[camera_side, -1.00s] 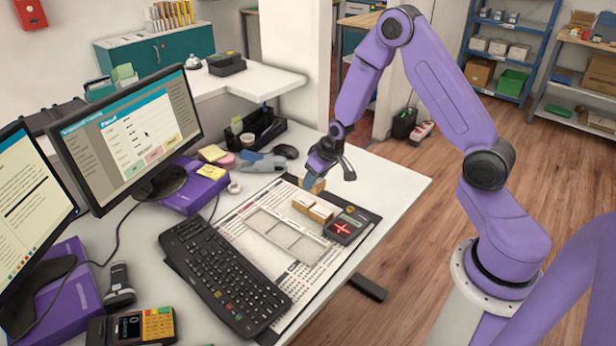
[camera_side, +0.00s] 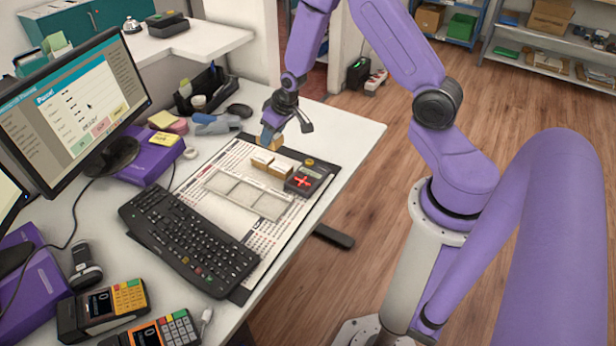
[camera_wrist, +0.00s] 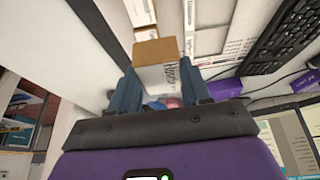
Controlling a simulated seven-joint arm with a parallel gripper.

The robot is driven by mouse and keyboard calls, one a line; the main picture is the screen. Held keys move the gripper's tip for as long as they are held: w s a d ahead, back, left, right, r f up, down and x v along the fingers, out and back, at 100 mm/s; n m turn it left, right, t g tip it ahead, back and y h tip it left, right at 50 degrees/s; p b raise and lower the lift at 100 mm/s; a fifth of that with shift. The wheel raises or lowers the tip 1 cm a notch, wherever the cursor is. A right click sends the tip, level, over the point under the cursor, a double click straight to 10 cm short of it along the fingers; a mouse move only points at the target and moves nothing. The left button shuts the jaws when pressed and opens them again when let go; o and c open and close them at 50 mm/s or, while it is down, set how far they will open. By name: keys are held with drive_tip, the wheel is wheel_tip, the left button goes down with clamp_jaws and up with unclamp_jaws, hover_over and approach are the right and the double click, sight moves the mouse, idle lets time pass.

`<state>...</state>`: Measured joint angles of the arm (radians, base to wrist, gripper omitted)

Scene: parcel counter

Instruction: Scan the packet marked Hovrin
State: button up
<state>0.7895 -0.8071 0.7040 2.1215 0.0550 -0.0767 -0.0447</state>
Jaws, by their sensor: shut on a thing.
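My gripper (camera_side: 271,133) is shut on a small cardboard packet (camera_side: 270,143) just above the printed mat (camera_side: 235,150). In the wrist view the packet (camera_wrist: 160,52) sits between the two fingers (camera_wrist: 160,90), with a white label whose dark name starts with H; the rest is hard to read. Two more small packets, a left one (camera_side: 261,160) and a right one (camera_side: 281,168), lie on the mat just in front of the gripper. A dark device with a red cross (camera_side: 304,181) sits to their right. A dark handheld device (camera_side: 86,268) stands at the left by the monitor.
An empty pale tray with compartments (camera_side: 235,192) lies between the packets and the black keyboard (camera_side: 188,237). Two card terminals (camera_side: 102,306) stand at the front left. The counter's right edge is clear.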

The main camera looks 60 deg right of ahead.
drive_tip(key=shift+a, duration=0.1)
drive_tip(key=shift+s+a+r+m+h, duration=0.3)
drive_tip(key=shift+s+m, duration=0.25)
drive_tip(key=shift+m, duration=0.25)
drive_tip(key=shift+s+a+r+m+h, duration=0.2)
drive_tip(key=shift+s+m+h, duration=0.1)
drive_tip(key=shift+s+m, duration=0.4)
drive_tip(key=s+d+r+m+g+h, duration=0.1)
drive_tip(key=s+m+h, duration=0.1)
drive_tip(key=s+m, duration=0.45)
drive_tip(key=shift+s+d+f, duration=0.1)
drive_tip(key=shift+s+f, duration=0.1)
drive_tip(key=shift+f, duration=1.95)
drive_tip(key=shift+s+f, duration=0.15)
drive_tip(key=shift+f, duration=1.95)
drive_tip(key=shift+r, duration=0.1)
wheel_tip(320, 180, up, 9)
